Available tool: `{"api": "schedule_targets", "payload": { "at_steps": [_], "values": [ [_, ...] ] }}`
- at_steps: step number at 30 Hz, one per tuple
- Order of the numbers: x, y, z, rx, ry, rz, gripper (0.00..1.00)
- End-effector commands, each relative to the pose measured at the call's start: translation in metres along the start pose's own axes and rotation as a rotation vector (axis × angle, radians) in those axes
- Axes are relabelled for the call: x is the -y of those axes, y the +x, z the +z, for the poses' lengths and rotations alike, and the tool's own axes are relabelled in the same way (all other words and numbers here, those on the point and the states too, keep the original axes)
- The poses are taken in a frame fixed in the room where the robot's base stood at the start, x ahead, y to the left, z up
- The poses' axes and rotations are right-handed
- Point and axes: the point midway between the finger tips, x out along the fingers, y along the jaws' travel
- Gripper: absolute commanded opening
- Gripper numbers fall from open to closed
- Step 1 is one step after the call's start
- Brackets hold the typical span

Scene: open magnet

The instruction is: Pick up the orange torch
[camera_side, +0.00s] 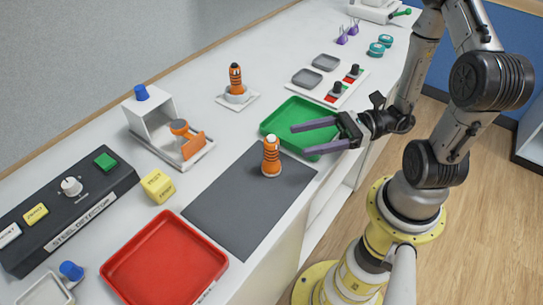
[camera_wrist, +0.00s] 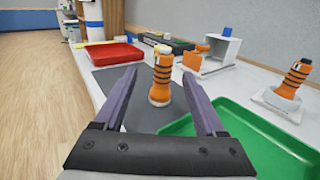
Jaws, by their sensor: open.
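An orange torch (camera_side: 271,157) with dark bands and a pale top stands upright on the dark grey mat (camera_side: 225,208). In the wrist view this torch (camera_wrist: 161,76) shows between the two purple fingers, near their tips. A second orange torch-like object with black bands (camera_side: 236,78) stands in a white holder farther back; it also shows at the right of the wrist view (camera_wrist: 293,79). My gripper (camera_side: 299,140) is open and empty. It lies level over the green tray (camera_side: 277,122), its fingers pointing left toward the mat torch, apart from it in the side view.
A red tray (camera_side: 165,262), a yellow cube (camera_side: 157,185) and the black steel detector panel (camera_side: 65,215) lie to the left. A white box stand (camera_side: 150,112) is behind the mat. Most of the mat is bare. The counter's front edge is close.

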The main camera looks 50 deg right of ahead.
Motion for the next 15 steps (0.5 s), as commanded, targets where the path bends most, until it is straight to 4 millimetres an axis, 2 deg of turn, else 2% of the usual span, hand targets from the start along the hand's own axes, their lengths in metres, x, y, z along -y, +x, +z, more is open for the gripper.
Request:
{"api": "schedule_targets", "payload": {
  "at_steps": [15],
  "values": [
    [-0.001, 0.050, 0.000, -0.001, -0.002, 0.007, 0.72]
  ]
}}
